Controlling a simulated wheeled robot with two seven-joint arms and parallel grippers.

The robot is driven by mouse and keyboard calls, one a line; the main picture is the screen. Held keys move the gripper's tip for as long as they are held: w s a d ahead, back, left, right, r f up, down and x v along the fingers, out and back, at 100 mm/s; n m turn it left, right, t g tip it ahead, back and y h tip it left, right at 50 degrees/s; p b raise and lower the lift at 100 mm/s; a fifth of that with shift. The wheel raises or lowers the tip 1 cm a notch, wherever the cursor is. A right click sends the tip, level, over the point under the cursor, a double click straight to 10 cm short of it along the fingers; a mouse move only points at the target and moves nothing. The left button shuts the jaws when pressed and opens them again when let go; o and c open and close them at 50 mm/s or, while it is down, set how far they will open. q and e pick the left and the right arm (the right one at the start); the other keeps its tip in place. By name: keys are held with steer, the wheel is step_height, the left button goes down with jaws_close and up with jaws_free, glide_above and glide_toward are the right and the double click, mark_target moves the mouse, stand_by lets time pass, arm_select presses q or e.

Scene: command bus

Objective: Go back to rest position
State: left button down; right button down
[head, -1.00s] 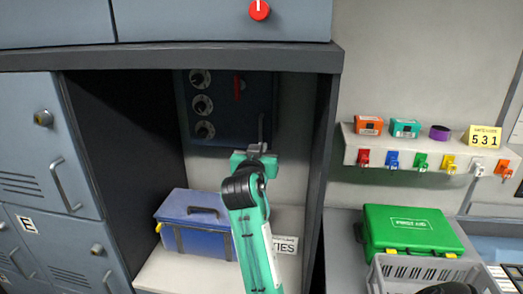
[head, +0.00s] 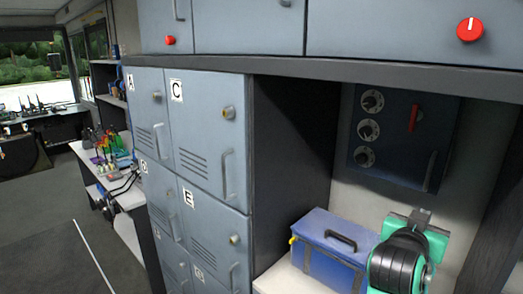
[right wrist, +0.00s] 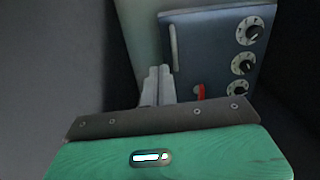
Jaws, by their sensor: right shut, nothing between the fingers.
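My right gripper (head: 422,214) is in front of the open niche, at the right of the head view, below the blue control panel (head: 393,140) and beside the blue toolbox (head: 330,248). In the right wrist view its two grey fingers (right wrist: 157,85) are together with nothing between them. The panel also shows there (right wrist: 215,55), upside down, with three round dials, a red switch (right wrist: 199,91) and a grey handle (right wrist: 174,47). The fingers look apart from the handle, but the exact gap is hard to tell. My left gripper is not in view.
Grey lockers (head: 212,125) with letter labels stand left of the niche. A dark side wall (head: 290,150) and a shelf edge (head: 300,66) bound it. A red knob (head: 470,29) is at upper right. Open floor (head: 60,220) lies at the left.

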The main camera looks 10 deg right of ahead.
steer(key=s+a+f+n+g+y, duration=0.1)
steer(key=s+a+f+n+y, duration=0.15)
steer(key=f, duration=0.55)
steer(key=s+a+f+n+y, duration=0.2)
steer(key=a+f+y, duration=0.1)
steer(key=f, duration=0.5)
steer(key=s+a+f+n+g+y, duration=0.1)
steer(key=s+a+f+n+y, duration=0.15)
steer(key=f, duration=0.55)
steer(key=s+a+f+n+g+y, duration=0.2)
steer(key=s+a+f+g+y, duration=0.15)
steer(key=s+f, duration=0.45)
steer(key=s+a+f+n+g+y, duration=0.25)
steer(key=s+a+f, duration=0.3)
steer(key=s, duration=0.55)
step_height(320, 180, down, 31)
steer(key=g, duration=0.1)
steer(key=s+d+f, duration=0.2)
steer(key=s+f, duration=0.7)
steer(key=f, duration=0.1)
steer(key=s+d+f+g, duration=0.1)
steer(key=s+d+f, duration=0.1)
steer(key=s+f, duration=0.7)
steer(key=shift+s+d+f+h, duration=0.15)
steer(key=shift+s+f+h, duration=0.15)
steer(key=shift+f+h, duration=0.15)
